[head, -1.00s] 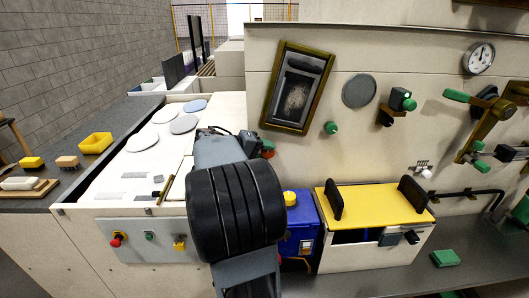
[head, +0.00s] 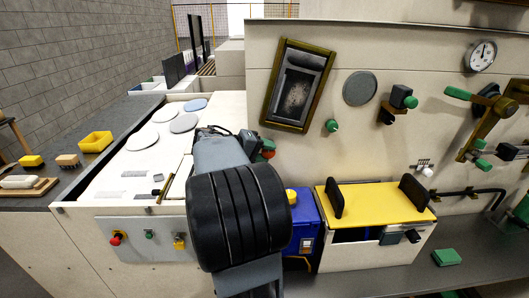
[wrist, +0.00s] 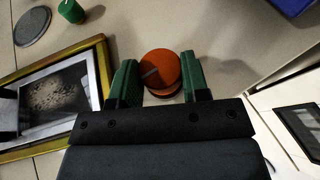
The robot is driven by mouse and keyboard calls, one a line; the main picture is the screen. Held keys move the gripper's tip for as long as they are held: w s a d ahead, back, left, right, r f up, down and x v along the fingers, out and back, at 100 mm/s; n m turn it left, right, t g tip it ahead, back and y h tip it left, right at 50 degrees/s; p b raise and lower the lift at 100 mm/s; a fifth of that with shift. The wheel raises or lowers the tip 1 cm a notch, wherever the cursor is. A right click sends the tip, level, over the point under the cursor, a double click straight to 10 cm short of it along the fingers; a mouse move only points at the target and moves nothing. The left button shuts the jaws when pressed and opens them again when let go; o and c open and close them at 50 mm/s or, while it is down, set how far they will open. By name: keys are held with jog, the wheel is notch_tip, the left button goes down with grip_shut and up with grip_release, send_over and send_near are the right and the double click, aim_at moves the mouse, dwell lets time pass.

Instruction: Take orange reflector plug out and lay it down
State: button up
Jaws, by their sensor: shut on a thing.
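The orange reflector plug (wrist: 160,68) is a round orange disc with a dark slot mark, seen in the wrist view in front of the pale panel. My gripper (wrist: 159,78) has its green fingertips on either side of it and is shut on it. I cannot tell whether the plug still sits in the panel or is clear of it. In the head view my arm hides most of my gripper; a small red-orange bit of the plug (head: 268,144) shows beside a green fingertip at the panel's left end.
A framed picture (head: 297,86) hangs close by on the panel, with a green knob (head: 332,126) and a grey disc (head: 360,88). Below stand a blue box (head: 303,222) and a yellow-topped box (head: 373,205). The white counter (head: 130,175) at left has bare room.

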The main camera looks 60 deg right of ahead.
jog(key=shift+s+a+b, duration=0.55)
jog(key=shift+a, duration=0.2)
jog(key=shift+s+a, duration=0.1)
jog(key=shift+a, duration=0.05)
dwell(0.3)
jog(key=shift+s+a+b, duration=0.25)
jog(key=shift+a+b, duration=0.1)
jog(key=shift+b, duration=0.1)
